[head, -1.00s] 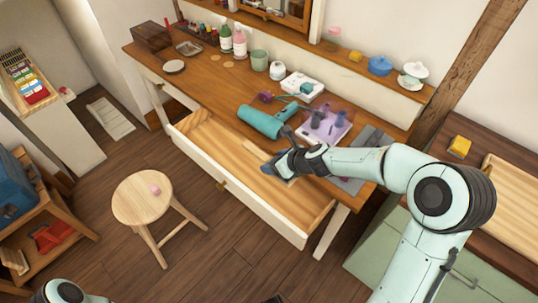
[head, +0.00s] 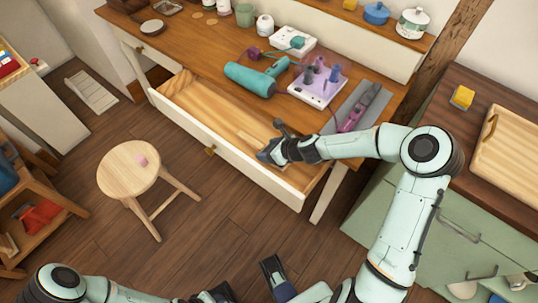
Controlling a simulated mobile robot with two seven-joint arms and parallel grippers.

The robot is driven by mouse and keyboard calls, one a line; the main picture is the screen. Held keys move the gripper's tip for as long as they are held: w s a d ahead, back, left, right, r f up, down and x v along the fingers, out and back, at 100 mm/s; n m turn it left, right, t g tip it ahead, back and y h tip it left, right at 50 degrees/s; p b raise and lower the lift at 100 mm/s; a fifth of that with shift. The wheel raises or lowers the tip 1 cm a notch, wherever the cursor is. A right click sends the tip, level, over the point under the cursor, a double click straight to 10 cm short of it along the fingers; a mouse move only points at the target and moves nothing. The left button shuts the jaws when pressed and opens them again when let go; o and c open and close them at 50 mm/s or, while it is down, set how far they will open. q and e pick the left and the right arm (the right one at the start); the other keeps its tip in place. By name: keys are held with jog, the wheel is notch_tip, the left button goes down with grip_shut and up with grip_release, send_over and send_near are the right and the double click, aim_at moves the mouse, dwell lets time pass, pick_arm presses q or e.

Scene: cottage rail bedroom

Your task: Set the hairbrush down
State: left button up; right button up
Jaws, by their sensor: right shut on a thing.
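My right gripper (head: 270,143) is over the right part of the open drawer (head: 225,158), low near its front wall. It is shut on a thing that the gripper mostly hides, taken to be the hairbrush. A pale wooden patch shows just left of the fingers, hard to tell from the drawer's floor. I cannot tell whether the held thing touches the drawer floor.
The desk top (head: 210,42) holds a teal hair dryer (head: 252,80), a white box (head: 291,41), a lilac organiser (head: 316,88) and a pink-and-grey styling tool (head: 361,107) on a grey mat. A stool (head: 128,168) stands in front. The drawer's left part is empty.

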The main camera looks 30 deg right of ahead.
notch_tip(320, 180, down, 3)
jog(key=shift+f+b, duration=0.2)
jog(key=shift+b, duration=0.25)
jog(key=shift+r, duration=0.1)
jog(key=o, duration=1.1)
jog(key=shift+o, duration=0.2)
jog(key=p+v, duration=0.4)
jog(key=v, duration=0.8)
